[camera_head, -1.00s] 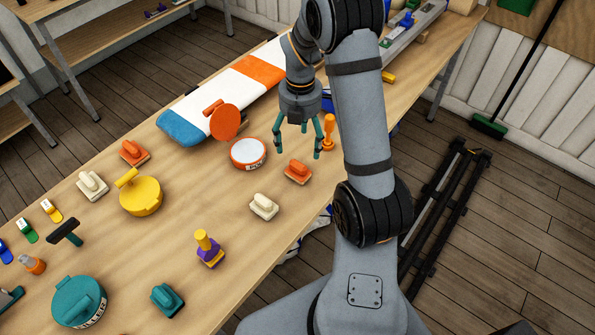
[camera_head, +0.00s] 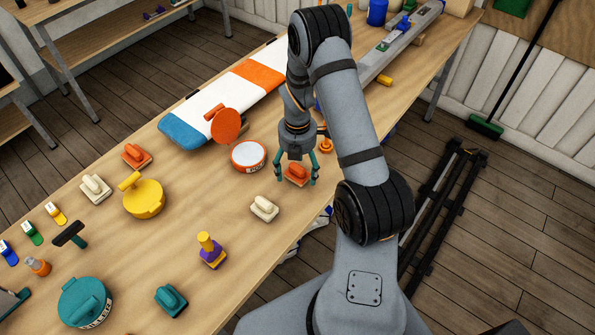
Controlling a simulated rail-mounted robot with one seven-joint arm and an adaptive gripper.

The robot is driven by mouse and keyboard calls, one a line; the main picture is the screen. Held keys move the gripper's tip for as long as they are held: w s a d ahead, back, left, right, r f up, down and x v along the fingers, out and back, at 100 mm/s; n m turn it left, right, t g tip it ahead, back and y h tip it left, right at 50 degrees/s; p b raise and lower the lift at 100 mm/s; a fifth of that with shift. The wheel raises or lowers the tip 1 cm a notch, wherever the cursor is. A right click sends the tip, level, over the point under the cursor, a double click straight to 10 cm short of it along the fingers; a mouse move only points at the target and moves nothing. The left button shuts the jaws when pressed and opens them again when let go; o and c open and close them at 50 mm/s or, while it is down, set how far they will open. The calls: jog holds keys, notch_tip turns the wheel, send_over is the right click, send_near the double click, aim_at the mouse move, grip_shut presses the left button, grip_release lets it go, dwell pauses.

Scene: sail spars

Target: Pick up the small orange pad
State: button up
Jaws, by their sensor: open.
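A small orange pad (camera_head: 296,174) with a raised grip on top lies on the table near its front edge. My gripper (camera_head: 296,181) is open and points down directly over this pad. Its two teal fingers stand on either side of the pad, one left and one right. I cannot tell whether the fingers touch it. Another orange pad (camera_head: 136,156), which looks a little larger, lies farther left near the back of the table.
Left of my gripper stands an open orange tin (camera_head: 248,156) with its round orange lid (camera_head: 226,124) behind it. A cream pad (camera_head: 264,208) lies in front. An orange knobbed tool (camera_head: 326,145) stands close on the right.

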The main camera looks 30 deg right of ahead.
aim_at(300, 165)
jog(key=c, duration=0.4)
jog(key=c, duration=1.1)
jog(key=shift+w+r, duration=0.1)
jog(key=shift+r, duration=0.3)
jog(key=r+b, duration=0.2)
jog(key=r, duration=0.1)
jog(key=shift+d+r, duration=0.3)
jog(key=shift+d, duration=0.1)
jog(key=s+d+r+b, duration=0.1)
jog(key=s+d+r, duration=0.1)
jog(key=d+r, duration=0.4)
jog(key=d, duration=0.4)
jog(key=shift+s+d+r+b, duration=0.15)
jog(key=shift+d+r+b, duration=0.2)
